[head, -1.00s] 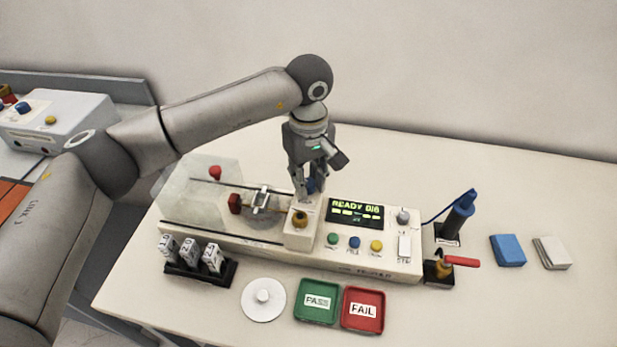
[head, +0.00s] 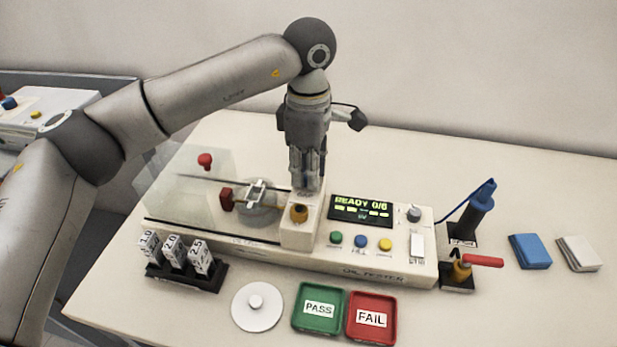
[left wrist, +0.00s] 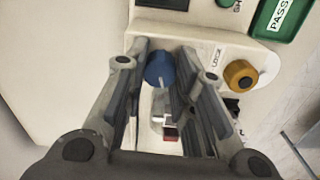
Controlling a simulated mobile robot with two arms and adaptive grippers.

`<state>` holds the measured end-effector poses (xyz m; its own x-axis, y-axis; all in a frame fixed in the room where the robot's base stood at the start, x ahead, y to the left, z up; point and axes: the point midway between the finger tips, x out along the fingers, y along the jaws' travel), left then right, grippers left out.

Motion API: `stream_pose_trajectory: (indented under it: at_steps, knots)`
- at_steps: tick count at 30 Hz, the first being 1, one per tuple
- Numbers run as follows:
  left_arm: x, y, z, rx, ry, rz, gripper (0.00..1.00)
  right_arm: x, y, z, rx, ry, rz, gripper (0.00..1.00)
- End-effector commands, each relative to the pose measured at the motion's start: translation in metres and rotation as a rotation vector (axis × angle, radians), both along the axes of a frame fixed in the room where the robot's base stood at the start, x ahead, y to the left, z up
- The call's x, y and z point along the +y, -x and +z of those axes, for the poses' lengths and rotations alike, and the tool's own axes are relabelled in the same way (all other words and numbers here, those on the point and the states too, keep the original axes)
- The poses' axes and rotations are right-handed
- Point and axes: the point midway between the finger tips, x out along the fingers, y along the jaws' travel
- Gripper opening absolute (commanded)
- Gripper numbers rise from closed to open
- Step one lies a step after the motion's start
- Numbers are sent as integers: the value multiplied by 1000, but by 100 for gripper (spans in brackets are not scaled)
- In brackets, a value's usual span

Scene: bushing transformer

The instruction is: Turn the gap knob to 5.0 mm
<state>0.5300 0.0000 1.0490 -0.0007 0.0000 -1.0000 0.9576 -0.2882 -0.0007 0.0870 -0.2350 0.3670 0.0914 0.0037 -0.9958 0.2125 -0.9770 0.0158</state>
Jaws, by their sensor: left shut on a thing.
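The oil tester (head: 265,255) stands on the table, and its display (head: 361,209) appears to read READY 0/6. The blue gap knob (left wrist: 160,69), with a pale pointer line, shows between my fingers in the left wrist view. My left gripper (head: 307,186) points straight down over the tester's raised block, and its fingers hide the knob in the head view. In the left wrist view the gripper (left wrist: 167,60) is shut on the knob, with one finger at each side. The orange lock knob (head: 299,213) is beside it, also in the left wrist view (left wrist: 240,76). The gap scale cannot be read.
A clear cover (head: 180,185) with a red knob stands left of the block. A gauge rack (head: 187,276), white lid (head: 257,306), green PASS tray (head: 318,329) and red FAIL tray (head: 371,337) lie in front. A red-handled valve (head: 481,261) is at the right.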

Motion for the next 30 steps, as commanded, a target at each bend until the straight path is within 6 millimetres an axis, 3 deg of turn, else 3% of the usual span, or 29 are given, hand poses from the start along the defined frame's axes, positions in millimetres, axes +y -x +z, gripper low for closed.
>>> stream_pose_trajectory:
  at_steps: [9, 30]
  knots:
    - [0, -1, -2, -3, 2, 302, 1, 0, 0, -26, 0, 0, 0, 48]
    - [0, -1, 0, -3, 3, 954, 1, 0, 0, -59, 0, 0, 1, 48]
